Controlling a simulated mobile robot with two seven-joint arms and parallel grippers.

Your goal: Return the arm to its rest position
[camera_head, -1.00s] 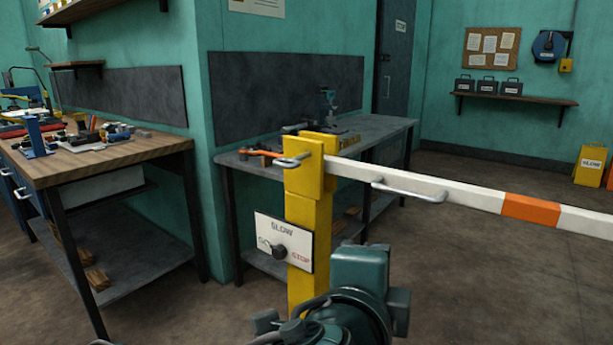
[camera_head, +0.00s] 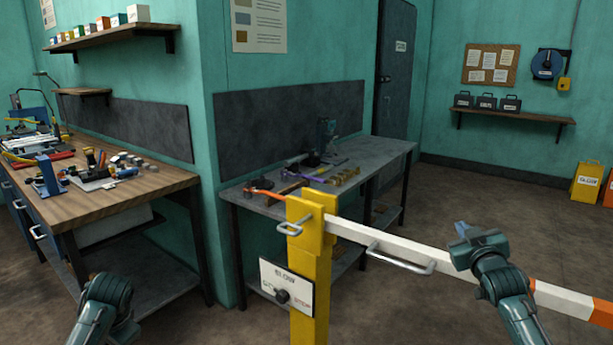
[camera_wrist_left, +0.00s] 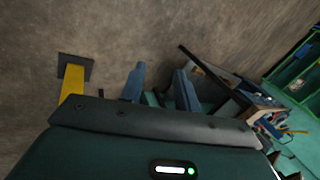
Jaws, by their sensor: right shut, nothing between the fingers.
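My right arm comes in at the lower right, and its right gripper (camera_head: 461,229) is shut and empty. It shows in front of the white and orange barrier bar (camera_head: 400,250), with its blue tip over the bar's upper edge in the picture. I cannot tell whether they touch. My left arm (camera_head: 103,305) is at the lower left edge; its fingers do not show clearly there. In the left wrist view the two blue fingers of my left gripper (camera_wrist_left: 160,88) are apart, with nothing seen between them.
A yellow post (camera_head: 310,265) carries the bar, metal handles and a sign with a black knob (camera_head: 282,296). A wooden workbench (camera_head: 130,190) with tools stands left, a grey bench (camera_head: 360,158) behind the post. Open floor (camera_head: 470,195) lies beyond the bar.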

